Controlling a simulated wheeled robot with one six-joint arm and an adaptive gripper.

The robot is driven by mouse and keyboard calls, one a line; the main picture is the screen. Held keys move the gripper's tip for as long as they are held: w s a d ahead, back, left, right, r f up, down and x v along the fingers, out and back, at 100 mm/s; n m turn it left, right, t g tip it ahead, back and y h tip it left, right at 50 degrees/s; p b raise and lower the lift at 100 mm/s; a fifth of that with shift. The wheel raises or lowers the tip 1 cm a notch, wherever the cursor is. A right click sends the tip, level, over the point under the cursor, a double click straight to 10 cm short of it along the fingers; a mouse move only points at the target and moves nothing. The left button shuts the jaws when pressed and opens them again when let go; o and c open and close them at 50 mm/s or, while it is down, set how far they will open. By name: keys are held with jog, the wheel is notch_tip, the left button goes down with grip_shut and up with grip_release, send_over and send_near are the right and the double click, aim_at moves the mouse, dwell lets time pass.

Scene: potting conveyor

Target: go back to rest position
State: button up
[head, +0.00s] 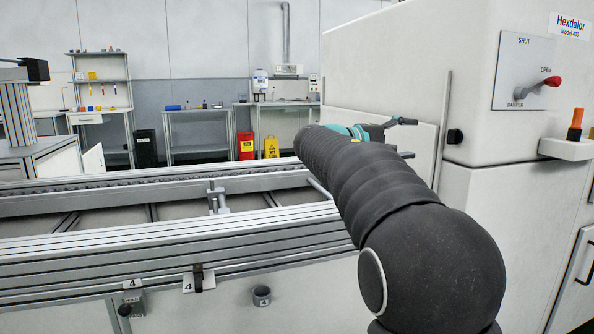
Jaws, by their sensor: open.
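My gripper (408,138) shows only in part beyond the end of my dark, ribbed arm, right of the middle of the head view. It is open, with one dark fingertip showing higher and another lower, and I see nothing between them. It is in front of the pale machine's side wall (385,88); I cannot tell the gap to it. My arm hides the gripper's base and part of the conveyor behind it.
A conveyor (120,240) with metal rails runs across the left, with a small clamp (218,197) on it. The machine's damper panel (512,70) has a red-tipped lever (550,82) near OPEN. An orange-topped item (576,122) stands on a ledge. Shelves and benches are far back.

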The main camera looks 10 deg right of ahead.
jog(key=s+a+f+n+t+y, duration=0.1)
jog(key=s+a+f+y, duration=0.2)
jog(key=f, duration=0.7)
jog(key=a+f+n+y, duration=0.1)
jog(key=a+f+y, duration=0.3)
jog(key=f, duration=0.6)
jog(key=s+a+f+m+t+y, duration=0.1)
jog(key=s+a+f+y, duration=0.2)
jog(key=s+a, duration=0.3)
jog(key=s+a+f+m+t+y, duration=0.1)
jog(key=s+a+f+y, duration=0.3)
jog(key=s, duration=0.7)
jog(key=s+a+f+m+t+y, duration=0.1)
jog(key=s+a+f+y, duration=0.3)
jog(key=s+a, duration=0.4)
jog(key=shift+s, duration=0.8)
jog(key=shift+c, duration=0.2)
